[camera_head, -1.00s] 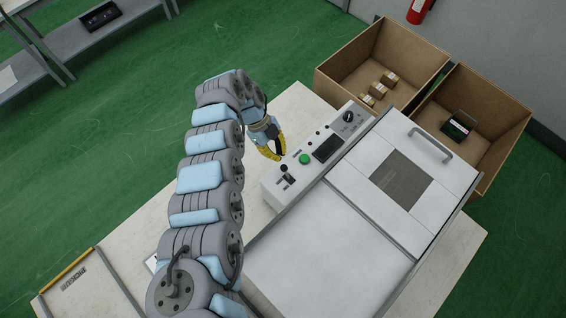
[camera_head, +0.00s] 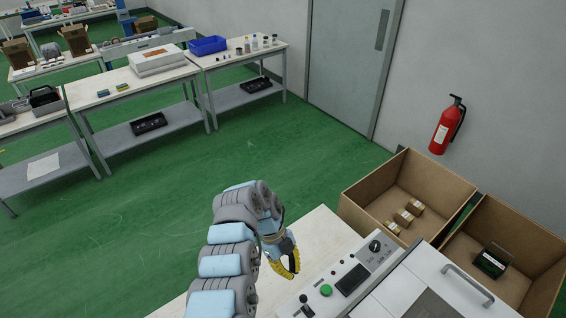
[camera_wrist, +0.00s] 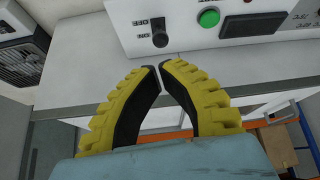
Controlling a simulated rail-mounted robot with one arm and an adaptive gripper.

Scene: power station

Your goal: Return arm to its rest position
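My arm reaches up from the bottom of the head view and bends over at its top. My gripper (camera_head: 293,272) hangs beside the front of the machine's control panel (camera_head: 340,285). In the wrist view its yellow and black fingers (camera_wrist: 160,66) curve together, with the tips meeting or almost meeting and nothing between them. The panel's green button (camera_wrist: 208,18) and a small black switch lever (camera_wrist: 160,36) are just beyond the fingertips in that view.
Two open cardboard boxes stand beside the machine; the left box (camera_head: 362,188) holds small brown parcels (camera_head: 403,217), the right one a dark device (camera_head: 492,262). A fire extinguisher (camera_head: 447,126) hangs on the wall. Green floor (camera_head: 130,220) is clear left of the arm.

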